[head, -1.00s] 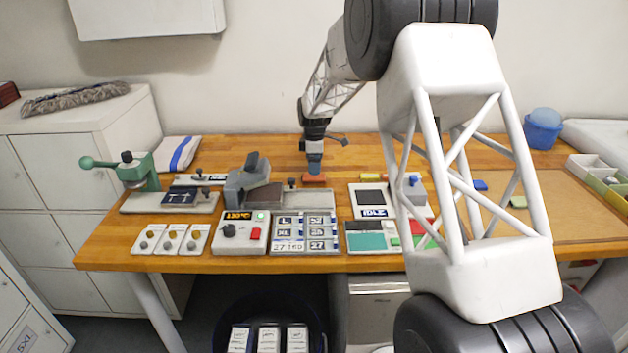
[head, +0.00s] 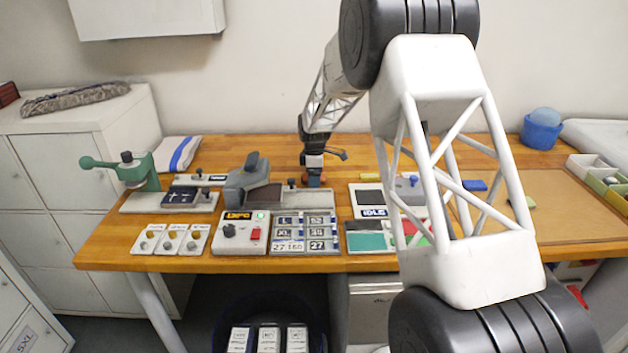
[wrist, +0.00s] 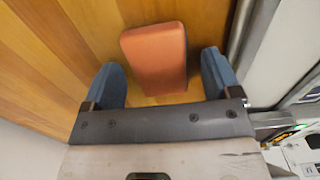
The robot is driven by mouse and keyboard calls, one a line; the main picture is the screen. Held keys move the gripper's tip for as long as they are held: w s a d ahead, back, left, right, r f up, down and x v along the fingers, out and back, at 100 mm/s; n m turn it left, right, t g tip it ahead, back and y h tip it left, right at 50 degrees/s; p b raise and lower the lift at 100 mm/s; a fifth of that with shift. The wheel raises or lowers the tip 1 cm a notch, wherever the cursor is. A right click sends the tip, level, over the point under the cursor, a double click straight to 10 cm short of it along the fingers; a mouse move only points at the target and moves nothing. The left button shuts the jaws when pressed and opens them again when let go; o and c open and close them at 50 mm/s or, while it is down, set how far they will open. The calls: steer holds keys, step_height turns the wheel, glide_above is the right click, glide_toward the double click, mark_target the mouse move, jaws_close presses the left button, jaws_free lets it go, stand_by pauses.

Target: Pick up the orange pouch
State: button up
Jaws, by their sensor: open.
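The orange pouch (wrist: 156,55) lies on the wooden bench top. In the wrist view it sits between the two blue fingers of my open gripper (wrist: 161,62), with a gap on both sides, and its far end reaches past the fingertips. In the head view my gripper (head: 314,179) is low over the back part of the bench, behind the size-label board. Whether the fingertips touch the bench cannot be told.
The size-label board (head: 304,233) and a grey press (head: 252,188) stand in front of my gripper. The bench behind and left of my gripper is clear.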

steer(key=shift+c, duration=0.3)
steer(key=c, duration=1)
steer(key=shift+o, duration=0.2)
steer(key=shift+r, duration=0.1)
steer(key=shift+r, duration=0.7)
step_height(320, 180, up, 2)
steer(key=shift+r, duration=0.15)
steer(key=s+d, duration=0.1)
steer(key=s, duration=0.4)
steer(key=s+d, duration=0.1)
steer(key=s, duration=0.4)
steer(key=s+r, duration=0.1)
steer(key=s, duration=0.4)
steer(key=shift+s+d, duration=0.4)
steer(key=shift+r, duration=0.1)
